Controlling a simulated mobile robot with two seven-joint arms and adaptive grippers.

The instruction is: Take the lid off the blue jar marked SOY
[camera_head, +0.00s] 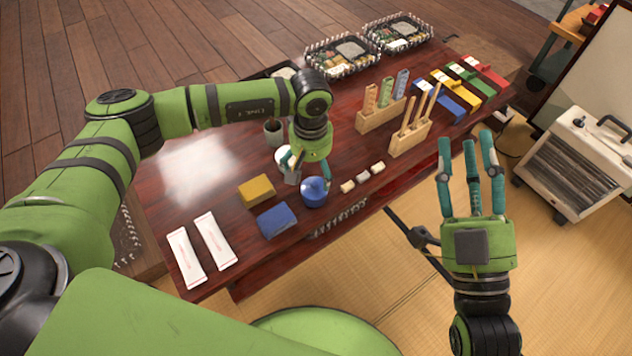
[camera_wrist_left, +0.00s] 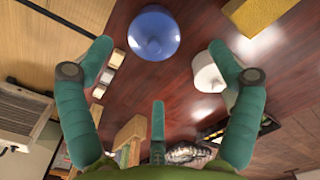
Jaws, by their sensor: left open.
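The blue jar (camera_head: 314,194) stands upright near the table's front edge, with a rounded blue top and a small knob. No marking on it is readable. In the left wrist view the blue jar (camera_wrist_left: 153,32) sits beyond the fingertips, toward the top of the picture. My left gripper (camera_head: 308,172) is open and empty, pointing down above and just behind the jar, partly covering it. Its fingers (camera_wrist_left: 160,60) are spread apart in the left wrist view, with nothing between them. My right gripper (camera_head: 467,143) is open and empty, fingers up, off the table's front right side.
A white jar (camera_head: 282,154) stands close behind the left gripper. A yellow block (camera_head: 256,190) and a blue block (camera_head: 276,221) lie left of the blue jar. Small pale pieces (camera_head: 362,176) lie right of it. Wooden holders (camera_head: 408,140) and food trays (camera_head: 340,58) stand farther back.

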